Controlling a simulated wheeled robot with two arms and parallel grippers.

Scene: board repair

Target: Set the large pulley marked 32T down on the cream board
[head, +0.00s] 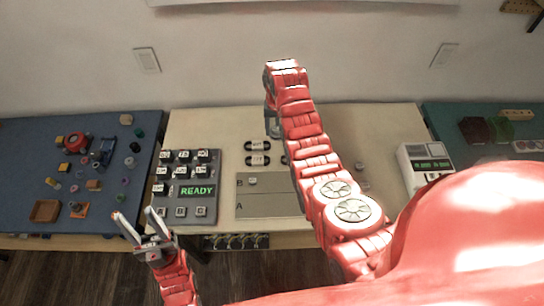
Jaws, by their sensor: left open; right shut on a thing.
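My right arm reaches over the cream board (212,130) in the middle. Its gripper (271,112) points down near the board's back and is shut on a small grey thing (275,130), probably the large pulley. The 32T mark is not readable. The arm partly hides the gripper and the grip. Whether the grey thing touches the board cannot be told. My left gripper (134,214) is open and empty at the front left, near the front edge of the blue table.
A dark panel reading READY (184,187), a grey plate marked A and B (262,207) and dark double-holed parts (257,146) lie on the board. A white device (425,165) stands right. The blue table (30,165) holds several small parts and an orange tray (45,210).

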